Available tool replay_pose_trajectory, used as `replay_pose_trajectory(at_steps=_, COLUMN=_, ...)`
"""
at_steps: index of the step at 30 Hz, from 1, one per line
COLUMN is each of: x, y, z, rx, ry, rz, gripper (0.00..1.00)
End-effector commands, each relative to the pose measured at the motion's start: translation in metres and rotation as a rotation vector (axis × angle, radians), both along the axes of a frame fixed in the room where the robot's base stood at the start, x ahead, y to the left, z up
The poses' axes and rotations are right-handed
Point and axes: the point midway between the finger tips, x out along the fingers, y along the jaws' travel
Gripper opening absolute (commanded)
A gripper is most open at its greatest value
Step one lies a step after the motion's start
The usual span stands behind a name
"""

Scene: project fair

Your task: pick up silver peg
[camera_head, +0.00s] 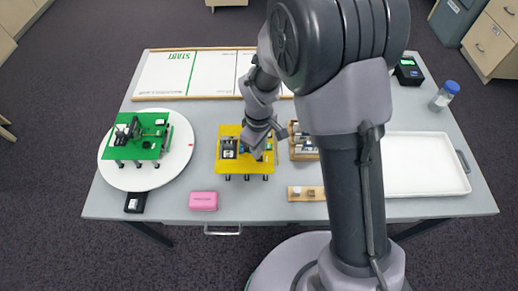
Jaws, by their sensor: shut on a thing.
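My gripper (258,153) is low over the right part of the yellow board (231,168), pointing down. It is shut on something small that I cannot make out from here. The yellow board stands on short dark legs and bears a black-and-white unit (229,148) on its left. I cannot pick out a silver peg; it is too small to tell or hidden by my gripper and wrist. My arm also covers part of the table to the right of the board.
A green board (152,150) stands on a round white plate (182,160) at left. A pink box (203,201), a black box (135,203) and a wooden strip (296,194) lie in front. A wooden organizer (296,153) is right of the yellow board. A white tray (425,188) is at right.

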Motion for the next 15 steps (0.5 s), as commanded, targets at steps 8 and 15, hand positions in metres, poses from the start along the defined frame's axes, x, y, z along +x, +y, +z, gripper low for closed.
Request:
replay_pose_trajectory(at_steps=8, x=-0.029, y=-0.021, z=0.022, rx=0.000, ry=0.002, rz=-0.003, gripper=0.00)
replay_pose_trajectory(at_steps=15, x=-0.088, y=-0.061, z=0.029, rx=0.000, ry=0.003, rz=-0.003, gripper=0.00)
